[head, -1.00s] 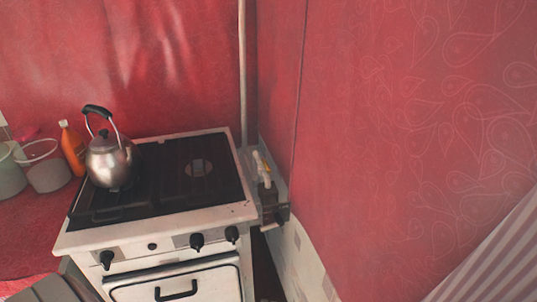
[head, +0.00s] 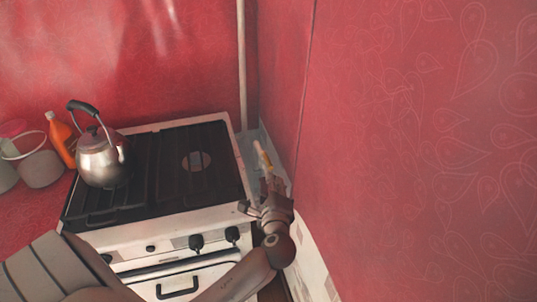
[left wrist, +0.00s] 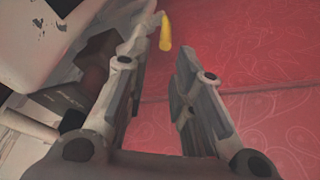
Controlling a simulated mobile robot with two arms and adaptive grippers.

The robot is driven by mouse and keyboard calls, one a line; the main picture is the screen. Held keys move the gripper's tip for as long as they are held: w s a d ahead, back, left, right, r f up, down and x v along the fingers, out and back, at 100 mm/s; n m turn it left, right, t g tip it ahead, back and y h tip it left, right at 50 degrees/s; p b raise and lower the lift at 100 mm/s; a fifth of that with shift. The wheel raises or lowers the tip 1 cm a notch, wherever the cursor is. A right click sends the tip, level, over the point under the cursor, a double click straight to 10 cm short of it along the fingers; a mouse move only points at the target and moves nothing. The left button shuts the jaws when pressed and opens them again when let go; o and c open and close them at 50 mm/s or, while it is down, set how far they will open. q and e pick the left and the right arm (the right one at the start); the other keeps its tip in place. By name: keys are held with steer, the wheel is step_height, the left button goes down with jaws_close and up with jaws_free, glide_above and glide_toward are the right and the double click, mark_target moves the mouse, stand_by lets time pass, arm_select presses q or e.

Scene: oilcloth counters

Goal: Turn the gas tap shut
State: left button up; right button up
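The gas tap has a yellow lever (head: 263,155) on a pale fitting, low beside the wall, right of the stove. In the left wrist view the yellow lever (left wrist: 166,33) shows just ahead of my left gripper, in line with the gap between its fingers. My left gripper (head: 268,184) is open and empty just in front of the tap, and it hides the lower part of the fitting in the head view. I cannot tell whether a finger touches the lever. My right gripper is not in view.
The white stove (head: 140,233) stands close left of my gripper, with a steel kettle (head: 103,160) on it. The red wall (head: 400,150) is close on the right. A dark box (left wrist: 85,90) sits beside my left finger. An orange bottle (head: 62,140) stands at the left.

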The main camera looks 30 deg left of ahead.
mark_target(269, 162)
arm_select(q)
steer(key=x, duration=0.4)
steer(key=r+x, duration=0.1)
steer(key=x, duration=0.2)
steer(key=shift+w+p, duration=0.1)
steer(key=shift+p, duration=0.3)
steer(key=shift+x, duration=1.25)
steer(key=shift+w+a+f, duration=0.2)
steer(key=shift+w+a, duration=0.1)
steer(key=shift+w, duration=0.15)
steer(key=shift+a, duration=0.1)
steer(key=c, duration=0.5)
jaws_close()
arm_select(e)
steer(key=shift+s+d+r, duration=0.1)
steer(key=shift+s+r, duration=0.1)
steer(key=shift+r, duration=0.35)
